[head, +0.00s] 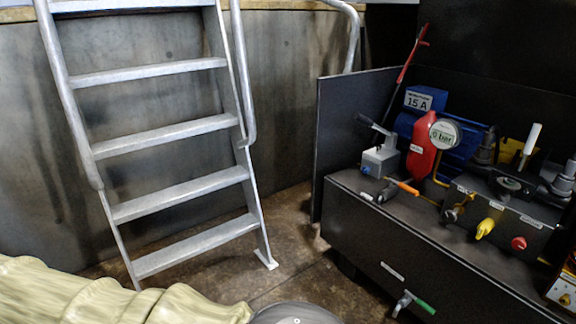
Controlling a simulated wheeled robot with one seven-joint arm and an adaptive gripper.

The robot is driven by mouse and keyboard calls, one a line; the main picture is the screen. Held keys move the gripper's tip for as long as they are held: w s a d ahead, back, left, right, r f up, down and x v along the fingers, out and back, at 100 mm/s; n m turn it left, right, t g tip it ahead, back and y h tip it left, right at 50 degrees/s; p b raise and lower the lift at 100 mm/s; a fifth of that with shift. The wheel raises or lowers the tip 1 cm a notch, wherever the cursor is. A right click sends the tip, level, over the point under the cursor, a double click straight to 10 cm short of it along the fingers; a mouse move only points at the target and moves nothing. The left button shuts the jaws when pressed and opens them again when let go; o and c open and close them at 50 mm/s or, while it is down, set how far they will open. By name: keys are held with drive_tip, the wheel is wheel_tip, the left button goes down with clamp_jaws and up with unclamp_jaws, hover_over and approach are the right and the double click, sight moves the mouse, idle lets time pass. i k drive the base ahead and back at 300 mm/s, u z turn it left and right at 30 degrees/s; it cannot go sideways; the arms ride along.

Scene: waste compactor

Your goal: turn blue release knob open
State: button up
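A small blue spot (366,170) shows low on the front of a grey valve block (381,160) with a lever, at the left end of the dark bench. It may be the blue release knob, but it is too small to tell its shape or how it is turned. My arm, in a pale ribbed sleeve, crosses the bottom left corner, with a grey rounded part of mine at the bottom edge. My gripper is not in view.
On the dark bench (400,250) stand a blue motor (461,140), red tank (421,146), gauge (445,134), orange handle (404,187), yellow knob (485,228) and red knob (519,243). A green-handled valve (420,304) sticks out in front. A metal ladder (174,191) stands left.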

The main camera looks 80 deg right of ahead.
sight(365, 169)
drive_tip(key=u, duration=0.05)
drive_tip(key=k, duration=1.1)
drive_tip(key=z, duration=1.4)
